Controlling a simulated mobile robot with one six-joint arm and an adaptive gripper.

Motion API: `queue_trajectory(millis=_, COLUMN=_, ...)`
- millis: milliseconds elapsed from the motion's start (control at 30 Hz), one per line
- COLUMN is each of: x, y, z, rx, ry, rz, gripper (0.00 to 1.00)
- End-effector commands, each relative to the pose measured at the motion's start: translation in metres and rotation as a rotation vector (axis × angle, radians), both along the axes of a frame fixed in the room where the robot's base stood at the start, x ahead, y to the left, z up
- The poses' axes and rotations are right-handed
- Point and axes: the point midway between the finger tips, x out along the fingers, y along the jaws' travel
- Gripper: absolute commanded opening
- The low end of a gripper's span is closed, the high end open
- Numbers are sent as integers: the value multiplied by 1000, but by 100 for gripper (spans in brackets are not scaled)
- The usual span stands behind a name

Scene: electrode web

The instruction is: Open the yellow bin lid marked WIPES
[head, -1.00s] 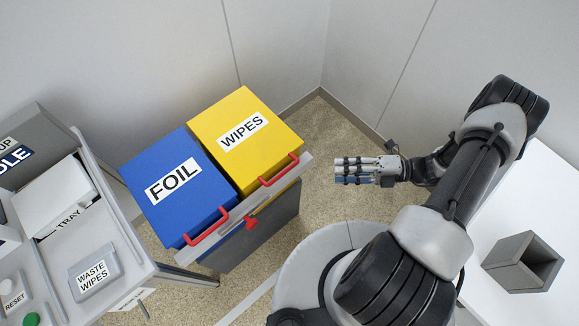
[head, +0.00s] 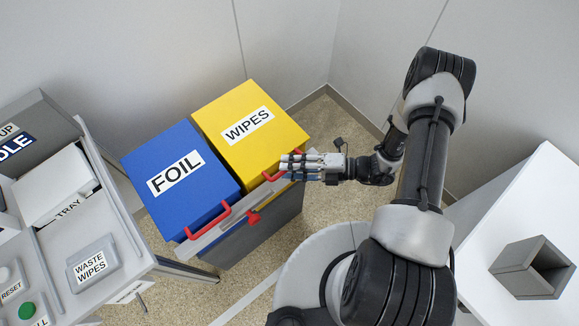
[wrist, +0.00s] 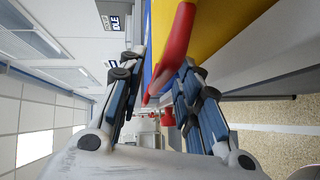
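The yellow lid marked WIPES (head: 248,122) is shut on the right half of a two-part bin. Its red handle (head: 271,177) is at the front edge, partly hidden by my gripper in the head view. My gripper (head: 283,166) is at this handle, over the lid's front right corner. In the wrist view, my gripper (wrist: 158,75) has its fingers apart, with the red handle (wrist: 176,45) between them, nearer the right finger. I cannot tell whether it touches. The yellow lid surface (wrist: 225,20) shows behind the handle.
The blue lid marked FOIL (head: 180,175) is shut beside the yellow one, with its own red handle (head: 208,222). A red piece (head: 254,217) sits on the bin's front. A bench (head: 130,268) stands left; a white table (head: 530,200) with a grey hollow block (head: 533,268) stands right.

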Motion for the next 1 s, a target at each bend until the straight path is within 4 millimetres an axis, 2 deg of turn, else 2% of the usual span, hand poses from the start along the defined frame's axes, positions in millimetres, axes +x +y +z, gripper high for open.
queue_trajectory(millis=100, x=1, y=6, z=-1, rx=0, ry=-1, rz=1, gripper=32)
queue_trajectory(millis=367, x=1, y=7, z=-1, rx=0, ry=-1, rz=0, gripper=32)
queue_trajectory(millis=833, x=1, y=6, z=-1, rx=0, ry=-1, rz=0, gripper=1)
queue_trajectory(millis=1000, x=1, y=6, z=-1, rx=0, ry=-1, rz=0, gripper=0)
